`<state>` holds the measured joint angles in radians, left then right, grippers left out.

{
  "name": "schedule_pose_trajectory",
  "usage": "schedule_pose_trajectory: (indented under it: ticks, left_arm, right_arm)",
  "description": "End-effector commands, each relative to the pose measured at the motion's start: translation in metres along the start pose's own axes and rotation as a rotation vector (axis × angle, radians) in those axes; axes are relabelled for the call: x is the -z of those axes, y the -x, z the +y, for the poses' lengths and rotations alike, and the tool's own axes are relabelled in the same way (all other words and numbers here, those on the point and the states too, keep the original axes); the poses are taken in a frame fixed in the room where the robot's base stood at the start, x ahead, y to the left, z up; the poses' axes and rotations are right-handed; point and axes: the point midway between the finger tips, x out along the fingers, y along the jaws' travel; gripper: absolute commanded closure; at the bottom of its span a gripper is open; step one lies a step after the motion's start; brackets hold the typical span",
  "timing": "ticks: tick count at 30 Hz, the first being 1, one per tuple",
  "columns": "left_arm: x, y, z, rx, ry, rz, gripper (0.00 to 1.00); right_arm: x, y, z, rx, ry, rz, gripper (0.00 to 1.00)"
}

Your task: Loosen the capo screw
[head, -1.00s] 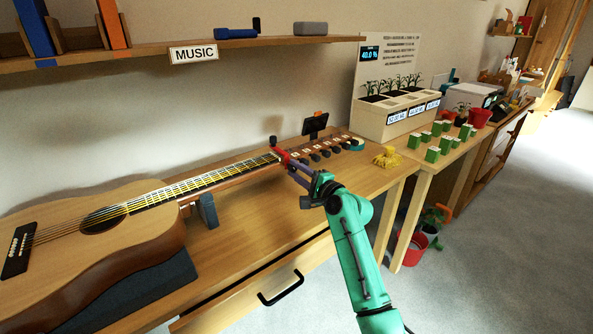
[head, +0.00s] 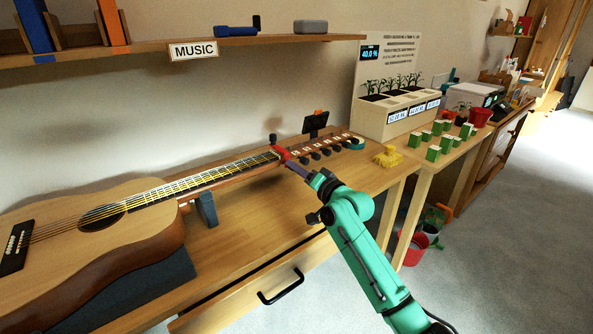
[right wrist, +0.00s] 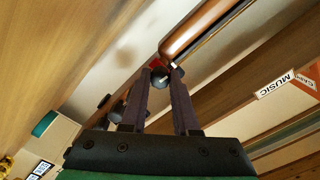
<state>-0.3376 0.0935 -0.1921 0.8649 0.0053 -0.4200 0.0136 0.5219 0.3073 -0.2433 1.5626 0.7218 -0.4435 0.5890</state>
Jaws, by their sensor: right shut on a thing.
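The guitar (head: 95,240) lies face up on the wooden bench, its neck pointing right. A red capo (head: 281,153) is clamped around the neck near the head; a bit of it shows in the right wrist view (right wrist: 155,63). The capo's dark round screw knob (right wrist: 160,78) sits between my right fingertips, under the neck; in the head view the fingers hide it. My right gripper (head: 290,164) reaches in from the front right and is shut on this knob; its two dark fingers show in the right wrist view (right wrist: 160,84). My left gripper is out of view.
A blue-grey neck support (head: 207,209) stands under the guitar neck. A small dark-screened device (head: 315,122) stands behind the guitar head. A yellow object (head: 388,157) lies on the bench to the right. A drawer handle (head: 281,288) juts from the bench front.

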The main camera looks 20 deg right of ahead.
Motion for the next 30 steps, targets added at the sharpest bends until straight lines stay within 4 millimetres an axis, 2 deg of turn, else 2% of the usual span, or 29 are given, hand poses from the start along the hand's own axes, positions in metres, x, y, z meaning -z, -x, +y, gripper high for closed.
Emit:
schedule_pose_trajectory:
  ticks: [15,21,30]
  left_arm:
    - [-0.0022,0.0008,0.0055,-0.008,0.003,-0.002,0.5]
    - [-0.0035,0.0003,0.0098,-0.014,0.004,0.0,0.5]
    - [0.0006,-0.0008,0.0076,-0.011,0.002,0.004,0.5]
  right_arm:
    - [-0.0002,0.0001,0.0014,-0.003,0.444,-0.002,1.0]
    - [-0.0005,0.0001,0.0015,-0.003,0.547,-0.003,1.0]
    - [-0.0005,0.0001,0.0014,-0.002,0.611,-0.002,1.0]
